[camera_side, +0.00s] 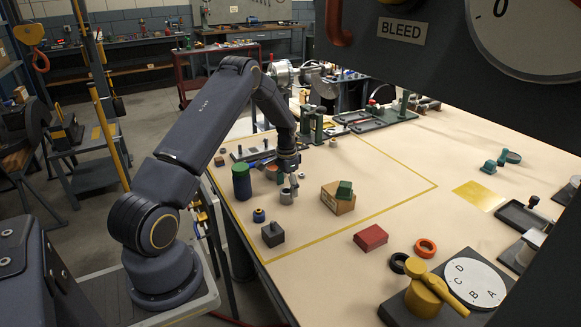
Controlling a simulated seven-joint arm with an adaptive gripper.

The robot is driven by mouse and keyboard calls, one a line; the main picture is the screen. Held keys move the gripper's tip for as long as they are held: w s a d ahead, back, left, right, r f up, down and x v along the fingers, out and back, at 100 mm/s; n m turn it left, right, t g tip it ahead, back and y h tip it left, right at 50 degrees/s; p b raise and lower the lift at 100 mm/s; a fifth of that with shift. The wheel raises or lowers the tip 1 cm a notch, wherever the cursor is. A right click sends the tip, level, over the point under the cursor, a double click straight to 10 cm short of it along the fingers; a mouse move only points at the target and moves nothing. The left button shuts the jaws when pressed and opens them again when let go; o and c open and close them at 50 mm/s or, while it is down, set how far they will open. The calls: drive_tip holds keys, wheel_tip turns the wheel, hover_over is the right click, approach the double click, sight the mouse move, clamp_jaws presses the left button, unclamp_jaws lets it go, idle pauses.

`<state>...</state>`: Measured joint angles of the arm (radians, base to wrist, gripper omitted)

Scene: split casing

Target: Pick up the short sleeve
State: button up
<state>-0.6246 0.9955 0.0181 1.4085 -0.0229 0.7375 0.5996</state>
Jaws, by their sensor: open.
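My gripper (289,174) points down over the left part of the tan table (400,180), inside the yellow outline. It is small in the picture and its fingers look apart, with nothing clearly held. A short grey metal cylinder (287,196), which looks like the short sleeve, stands upright just below the fingertips. I cannot tell whether the fingers touch or straddle its top.
A cardboard box (338,204) bearing a green block (345,189) is to the right. A dark block (273,235) and red block (370,238) lie nearer. Green fixtures (312,124) stand behind.

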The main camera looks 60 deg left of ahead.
wheel_tip(320, 180, down, 4)
drive_tip(key=shift+r, duration=0.25)
drive_tip(key=shift+c, duration=0.3)
clamp_jaws()
